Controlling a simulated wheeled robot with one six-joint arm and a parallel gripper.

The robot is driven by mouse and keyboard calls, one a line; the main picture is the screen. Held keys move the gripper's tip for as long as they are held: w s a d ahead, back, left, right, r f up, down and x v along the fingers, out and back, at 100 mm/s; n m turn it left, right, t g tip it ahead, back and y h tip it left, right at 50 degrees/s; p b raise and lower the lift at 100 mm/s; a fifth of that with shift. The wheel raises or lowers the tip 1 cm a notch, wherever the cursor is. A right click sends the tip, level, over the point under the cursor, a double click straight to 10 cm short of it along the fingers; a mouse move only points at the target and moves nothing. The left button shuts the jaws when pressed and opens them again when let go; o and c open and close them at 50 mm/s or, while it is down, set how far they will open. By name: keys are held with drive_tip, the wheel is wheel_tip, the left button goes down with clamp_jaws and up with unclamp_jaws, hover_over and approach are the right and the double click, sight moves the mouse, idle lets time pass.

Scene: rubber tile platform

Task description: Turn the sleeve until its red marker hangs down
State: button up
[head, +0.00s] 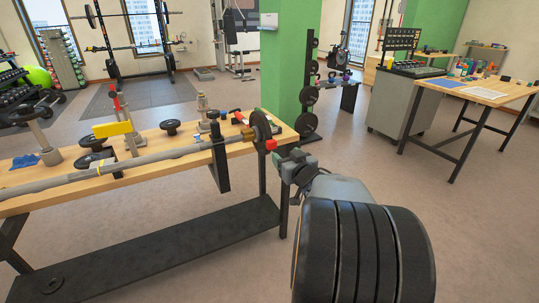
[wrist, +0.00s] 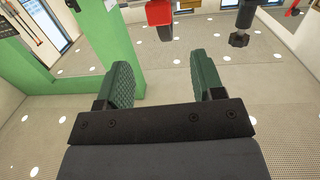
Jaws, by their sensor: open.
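A long grey bar (head: 150,160) lies along the wooden workbench, and its right end carries a dark round disc (head: 261,124). A red block (head: 271,144) shows just below and right of the disc, at the bar's end; I take it for the sleeve's red marker. A red piece with a dark end also shows at the top of the wrist view (wrist: 160,12). My gripper (head: 286,159) is just right of and below the red block. In the wrist view its green ribbed fingers (wrist: 161,70) are wide apart with nothing between them. The sleeve itself is mostly hidden.
The workbench (head: 58,200) holds a yellow block (head: 113,129), dark weights and small fittings. A dark knob (wrist: 240,38) hangs at the upper right of the wrist view. A green pillar (head: 290,60) stands behind the bench. Floor right of the bench is clear up to another table (head: 485,90).

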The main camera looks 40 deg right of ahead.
sight(273, 144)
drive_tip(key=shift+t+y, duration=0.5)
drive_tip(key=w+d, duration=0.1)
drive_tip(key=w, duration=0.3)
drive_tip(key=w+b, duration=0.1)
drive_tip(key=w, duration=0.3)
drive_tip(key=w+d+f+b, duration=0.1)
drive_tip(key=w, duration=0.4)
drive_tip(key=shift+d, duration=0.3)
drive_tip(key=shift+c, duration=0.2)
clamp_jaws()
